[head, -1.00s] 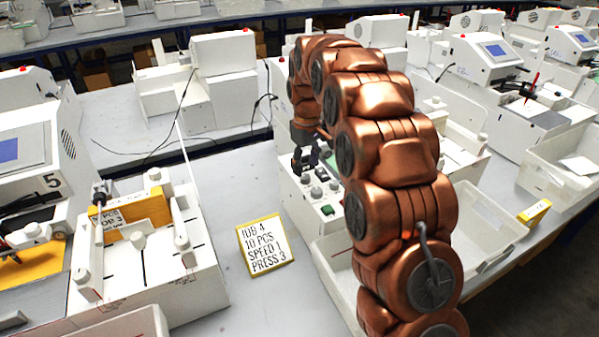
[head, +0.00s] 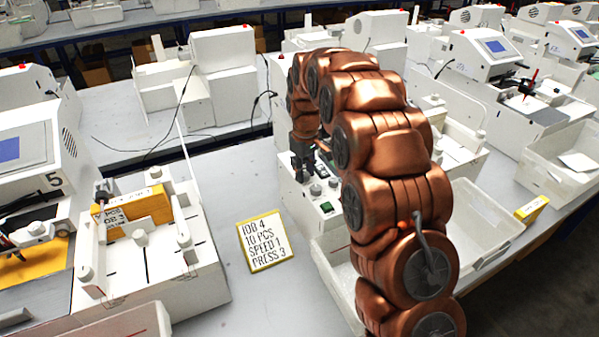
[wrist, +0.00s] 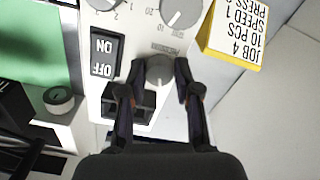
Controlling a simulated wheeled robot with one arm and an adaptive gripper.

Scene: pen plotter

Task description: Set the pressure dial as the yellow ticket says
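The yellow ticket (head: 265,242) lies on the table in the head view and reads JOB 4, 10 PCS, SPEED 1, PRESS 3. It also shows upside down in the wrist view (wrist: 234,32). A small grey dial (wrist: 159,72) sits on the control panel, with a small, blurred label beside it that looks like PRESSURE. My gripper (wrist: 159,70) is open, with one finger on each side of this dial. A narrow gap seems to show at each side; contact is unclear. The dial's pointer and scale are not readable. In the head view, my gripper (head: 302,165) is over the panel.
Two larger dials (wrist: 181,10) and (wrist: 103,3) and an ON/OFF switch (wrist: 104,55) are close to my fingers. A dark opening or switch (wrist: 143,112) lies under my left finger. A white bin (head: 478,255) stands right of my arm.

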